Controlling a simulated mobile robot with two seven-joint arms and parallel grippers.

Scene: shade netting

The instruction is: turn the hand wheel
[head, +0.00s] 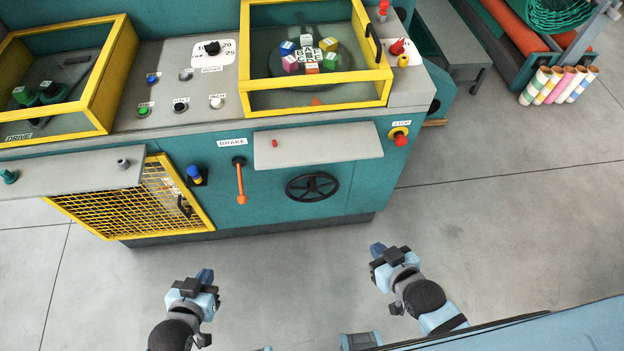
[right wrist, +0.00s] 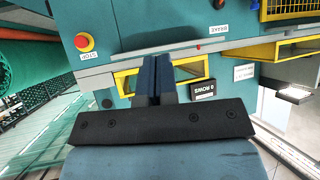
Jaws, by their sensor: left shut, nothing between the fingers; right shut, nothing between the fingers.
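The black hand wheel (head: 312,187) is a spoked ring on the teal front panel of the machine, below a small grey shelf (head: 317,149). My left gripper (head: 205,275) is shut and empty, low in the head view, over the floor and left of the wheel. My right gripper (head: 378,249) is shut and empty, below and right of the wheel and apart from it. In the right wrist view its dark blue fingers (right wrist: 155,78) are together in front of the machine. I cannot make out the wheel in that view.
An orange brake lever (head: 241,183) is left of the wheel. A red stop button (head: 399,137) is at upper right, also in the right wrist view (right wrist: 84,42). A yellow mesh guard (head: 130,200) stands at left. Colored rolls (head: 558,85) are at far right. Floor before the panel is clear.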

